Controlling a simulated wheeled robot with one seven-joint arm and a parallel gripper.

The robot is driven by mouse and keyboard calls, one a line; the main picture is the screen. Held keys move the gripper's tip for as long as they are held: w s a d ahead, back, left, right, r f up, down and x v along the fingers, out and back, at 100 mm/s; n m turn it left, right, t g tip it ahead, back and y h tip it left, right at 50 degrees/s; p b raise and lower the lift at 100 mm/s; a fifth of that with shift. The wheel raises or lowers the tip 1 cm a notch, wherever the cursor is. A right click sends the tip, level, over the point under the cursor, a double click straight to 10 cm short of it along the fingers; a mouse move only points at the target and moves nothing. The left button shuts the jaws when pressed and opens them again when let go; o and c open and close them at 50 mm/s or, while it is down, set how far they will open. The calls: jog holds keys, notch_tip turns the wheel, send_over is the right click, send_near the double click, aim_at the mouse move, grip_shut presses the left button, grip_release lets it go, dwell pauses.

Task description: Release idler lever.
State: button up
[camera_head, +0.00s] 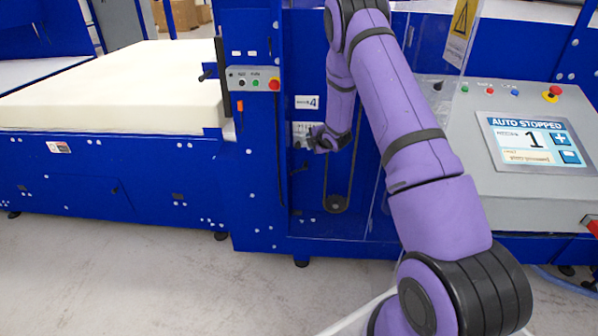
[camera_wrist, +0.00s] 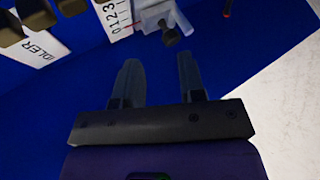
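In the wrist view, my gripper (camera_wrist: 158,64) shows two dark fingers spread apart with nothing between them. Just beyond the fingertips is a grey metal piece (camera_wrist: 152,14) with a dark knob (camera_wrist: 171,36), beside a white scale with numbers (camera_wrist: 114,16). I cannot tell for sure whether this piece is the idler lever. A white label reading "IDLER" (camera_wrist: 40,46) is at the upper left. In the head view, my gripper is at the blue machine front, partly hidden by my wrist. A dark belt loop with a round pulley (camera_head: 335,203) hangs below it.
A clear panel stands beside my arm, in front of the blue machine. A grey console (camera_head: 500,190) at right has a screen (camera_head: 535,142) reading "AUTO STOPPED". A small button box (camera_head: 253,80) is on the column. A cream foam block (camera_head: 110,85) lies at left. The floor in front is clear.

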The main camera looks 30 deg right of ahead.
aim_at(300, 170)
notch_tip(300, 170, down, 14)
jog(key=s+n+y, duration=0.1)
jog(key=n+y, duration=0.1)
jog(key=n, duration=0.2)
jog(key=shift+t, duration=0.4)
jog(key=x, duration=1)
jog(key=shift+w+d+f, duration=0.2)
jog(key=shift+d+f, duration=0.05)
jog(key=shift+f, duration=0.1)
jog(key=shift+c, duration=0.5)
grip_shut()
